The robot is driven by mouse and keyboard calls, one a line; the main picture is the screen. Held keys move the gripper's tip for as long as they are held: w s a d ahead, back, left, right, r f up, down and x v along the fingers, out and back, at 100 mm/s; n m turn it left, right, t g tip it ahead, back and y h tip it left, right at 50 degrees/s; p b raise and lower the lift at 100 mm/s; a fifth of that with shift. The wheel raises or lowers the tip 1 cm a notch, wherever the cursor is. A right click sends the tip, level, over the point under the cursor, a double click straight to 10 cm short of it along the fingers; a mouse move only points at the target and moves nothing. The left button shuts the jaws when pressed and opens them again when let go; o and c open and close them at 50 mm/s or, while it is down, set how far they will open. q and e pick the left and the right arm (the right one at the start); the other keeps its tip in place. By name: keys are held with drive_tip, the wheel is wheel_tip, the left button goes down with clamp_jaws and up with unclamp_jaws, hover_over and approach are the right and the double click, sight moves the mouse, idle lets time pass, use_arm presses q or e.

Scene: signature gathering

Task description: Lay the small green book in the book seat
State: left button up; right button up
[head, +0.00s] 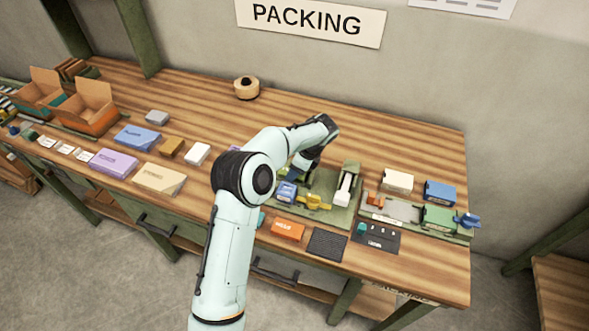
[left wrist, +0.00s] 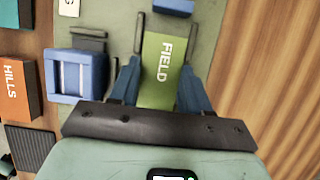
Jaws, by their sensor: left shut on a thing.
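The small green book (left wrist: 163,70), lettered FIELD, lies between the two blue fingers of my left gripper (left wrist: 160,82) in the left wrist view. The fingers are shut on its two long sides. It is over or on an olive-green board (left wrist: 224,22); I cannot tell if it touches. In the head view my left gripper (head: 299,174) is over the rear left of that board (head: 343,215), and my arm mostly hides the book. Narrow dark strips stand beyond the fingertips in the wrist view; I cannot tell whether they belong to the book seat. My right gripper is not in view.
A blue block with a pale face (head: 287,191) and a yellow piece (head: 315,201) stand close to the gripper. A white-topped device (head: 346,186) stands to the right. An orange book (head: 288,229) and dark mat (head: 327,242) lie in front.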

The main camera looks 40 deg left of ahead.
use_arm(q)
drive_tip(key=shift+w, duration=0.1)
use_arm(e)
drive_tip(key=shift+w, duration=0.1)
use_arm(q)
drive_tip(key=o, duration=1)
drive_tip(key=shift+f, duration=0.1)
drive_tip(key=shift+o, duration=0.2)
drive_tip(key=p+v, duration=0.2)
drive_tip(key=v, duration=1)
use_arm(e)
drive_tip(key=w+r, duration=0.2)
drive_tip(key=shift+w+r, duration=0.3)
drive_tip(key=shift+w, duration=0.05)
